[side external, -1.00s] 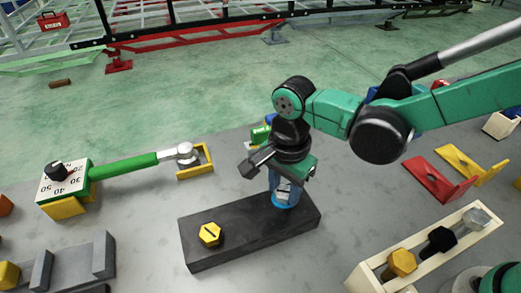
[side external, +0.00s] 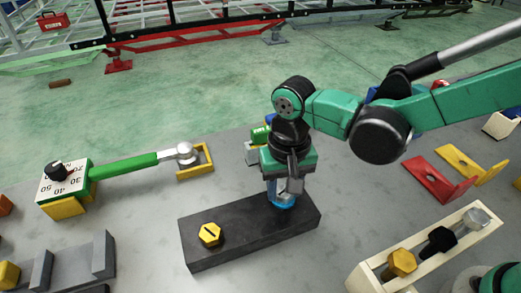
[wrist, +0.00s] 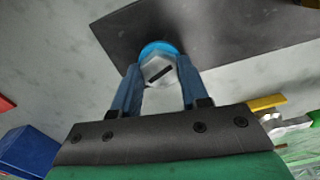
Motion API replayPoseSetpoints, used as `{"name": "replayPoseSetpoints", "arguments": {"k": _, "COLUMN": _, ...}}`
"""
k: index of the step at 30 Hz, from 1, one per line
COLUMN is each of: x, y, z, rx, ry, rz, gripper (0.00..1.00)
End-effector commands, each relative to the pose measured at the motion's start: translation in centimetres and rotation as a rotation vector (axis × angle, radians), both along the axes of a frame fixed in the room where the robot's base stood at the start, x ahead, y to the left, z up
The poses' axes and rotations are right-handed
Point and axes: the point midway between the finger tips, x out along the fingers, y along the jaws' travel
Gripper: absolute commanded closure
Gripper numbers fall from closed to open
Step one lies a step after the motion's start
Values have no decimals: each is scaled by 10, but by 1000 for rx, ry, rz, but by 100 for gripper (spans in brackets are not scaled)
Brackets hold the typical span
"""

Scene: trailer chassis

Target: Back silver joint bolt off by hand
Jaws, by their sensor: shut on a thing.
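The silver joint bolt (wrist: 158,69) shows in the wrist view as a hex head with a dark slot, above a blue ring (wrist: 158,48) on the black block (side external: 245,232). My gripper (wrist: 160,80) is shut on the bolt head, one blue finger on each side. In the side view my gripper (side external: 284,190) points straight down at the right end of the block and mostly hides the bolt. The blue ring also shows there beneath the fingers. A yellow bolt (side external: 210,234) with a slotted head sits in the block's left end.
A cream rack (side external: 428,250) with yellow, black and silver bolts stands at the lower right. A green-handled torque wrench (side external: 124,166) rests at the left on a dial box and a yellow cradle (side external: 196,160). Red (side external: 432,178) and yellow (side external: 470,163) brackets lie at the right.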

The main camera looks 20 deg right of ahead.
Motion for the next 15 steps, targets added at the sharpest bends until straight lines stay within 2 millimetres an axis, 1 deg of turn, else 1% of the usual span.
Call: {"name": "replayPoseSetpoints", "arguments": {"k": 15, "x": 0, "y": 0, "z": 0, "rx": 1, "ry": 0, "rz": 491, "gripper": 100}}
